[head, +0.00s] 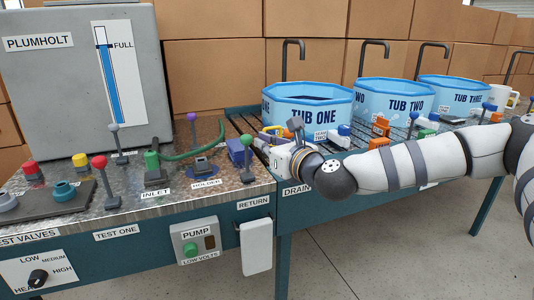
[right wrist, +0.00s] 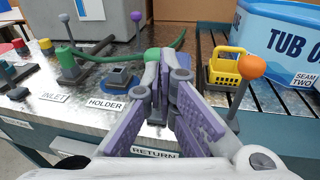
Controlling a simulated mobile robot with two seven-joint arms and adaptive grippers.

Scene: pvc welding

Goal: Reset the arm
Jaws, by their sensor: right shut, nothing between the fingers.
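My right arm comes in from the right in the head view and reaches across the bench to the RETURN lever (head: 247,140), which has a green knob. My right gripper (head: 240,152) has purple fingers and is partly hidden behind the wrist and lever. In the right wrist view its fingers (right wrist: 165,65) are shut and empty. A green knob (right wrist: 151,54) shows right by the fingertips; I cannot tell whether they touch it. My left gripper is in neither view.
The grey PLUMHOLT tank (head: 60,95) stands at the left behind several levers. The blue HOLDER (head: 202,166) and a green hose (head: 190,147) lie left of the gripper. An orange-knobbed lever (right wrist: 251,67) and yellow basket (right wrist: 229,66) are close on its right. TUB ONE (head: 307,115) stands behind.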

